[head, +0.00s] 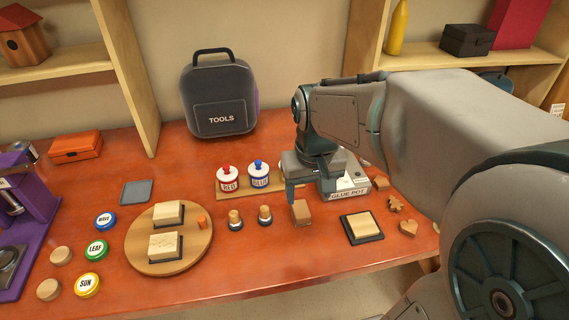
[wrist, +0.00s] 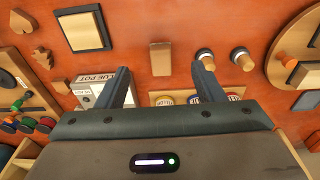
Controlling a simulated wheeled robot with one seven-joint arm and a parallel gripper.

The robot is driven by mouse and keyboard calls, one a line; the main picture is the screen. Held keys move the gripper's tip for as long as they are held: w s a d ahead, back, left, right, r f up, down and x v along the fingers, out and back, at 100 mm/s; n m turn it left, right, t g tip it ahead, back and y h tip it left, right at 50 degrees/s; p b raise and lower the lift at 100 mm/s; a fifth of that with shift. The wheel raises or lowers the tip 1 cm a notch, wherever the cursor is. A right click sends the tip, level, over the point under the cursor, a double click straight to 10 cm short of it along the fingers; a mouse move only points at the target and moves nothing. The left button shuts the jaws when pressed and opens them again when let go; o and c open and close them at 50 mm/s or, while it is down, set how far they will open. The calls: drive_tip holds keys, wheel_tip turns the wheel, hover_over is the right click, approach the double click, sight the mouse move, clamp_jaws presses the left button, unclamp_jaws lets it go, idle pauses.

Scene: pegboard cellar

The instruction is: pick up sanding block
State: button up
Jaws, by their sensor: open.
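A small plain brown block (head: 300,212) stands on the red-orange bench. It also shows in the wrist view (wrist: 160,58). It looks like the sanding block, though no label confirms this. My gripper (head: 308,192) is open and empty, above the bench close to this block. In the wrist view my two fingertips (wrist: 161,69) lie apart to either side of the block's line, with the block just past them. It is not clearly between the fingers, and I see no contact.
A white glue pot box (head: 347,184) stands right behind my gripper. Red and blue pots (head: 243,177) stand on a board to the left. Two round-knobbed pegs (head: 250,217) are left of the block. A pale block on a dark base (head: 362,228) lies right. Bench front is clear.

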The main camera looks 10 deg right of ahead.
drive_tip(key=w+g+p, duration=0.1)
drive_tip(key=w, duration=0.4)
hover_over(301, 208)
drive_tip(key=f, duration=0.5)
drive_tip(key=s+f, duration=0.1)
drive_tip(key=f, duration=0.2)
drive_tip(key=shift+d, duration=0.2)
drive_tip(key=f, duration=0.3)
drive_tip(key=w+f+p, duration=0.1)
drive_tip(key=shift+a+f, duration=0.15)
drive_tip(key=shift+a, duration=0.1)
drive_tip(key=shift+f, duration=0.5)
drive_tip(key=c, duration=1)
